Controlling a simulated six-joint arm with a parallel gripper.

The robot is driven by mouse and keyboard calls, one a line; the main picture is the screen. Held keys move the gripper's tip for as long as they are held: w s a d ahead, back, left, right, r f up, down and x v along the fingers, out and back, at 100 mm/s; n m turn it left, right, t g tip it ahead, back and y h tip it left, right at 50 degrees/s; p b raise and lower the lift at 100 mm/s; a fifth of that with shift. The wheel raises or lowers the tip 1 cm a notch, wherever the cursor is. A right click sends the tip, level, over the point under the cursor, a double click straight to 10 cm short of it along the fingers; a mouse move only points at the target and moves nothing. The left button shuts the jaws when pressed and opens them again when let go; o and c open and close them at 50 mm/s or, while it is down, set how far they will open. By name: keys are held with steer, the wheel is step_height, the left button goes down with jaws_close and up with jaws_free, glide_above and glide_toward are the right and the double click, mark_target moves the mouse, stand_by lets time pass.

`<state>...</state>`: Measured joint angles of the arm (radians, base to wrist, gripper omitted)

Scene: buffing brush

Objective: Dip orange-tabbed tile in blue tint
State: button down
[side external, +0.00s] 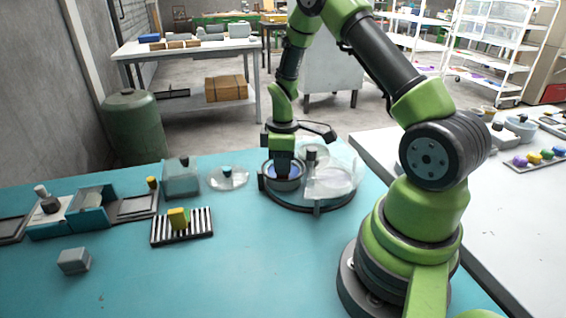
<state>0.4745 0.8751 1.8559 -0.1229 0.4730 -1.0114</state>
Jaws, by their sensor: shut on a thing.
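My gripper (284,150) points down over a round grey bowl (268,184) with blue tint (291,174) inside. It is shut on a small dark piece (284,168), whose lower end is down inside the bowl at the tint. It looks like a tile, but the jaws hide its top, so I see no orange tab. I cannot tell how deep it sits in the tint. The bowl stands on a dark round carrier (317,206) beside clear covers (330,180).
A striped rack (196,228) holds a yellow block (178,218). A grey box (74,261) lies front left. Teal bins (181,180), a clear lid (228,179) and dark trays (133,206) line the back left. The blue table's front middle (240,280) is clear.

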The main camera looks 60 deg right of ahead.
steer(key=shift+r, duration=0.1)
stand_by(0.3)
steer(key=shift+r, duration=1.7)
steer(key=shift+r, duration=0.1)
stand_by(0.5)
steer(key=shift+r, duration=1.9)
steer(key=shift+a, duration=0.1)
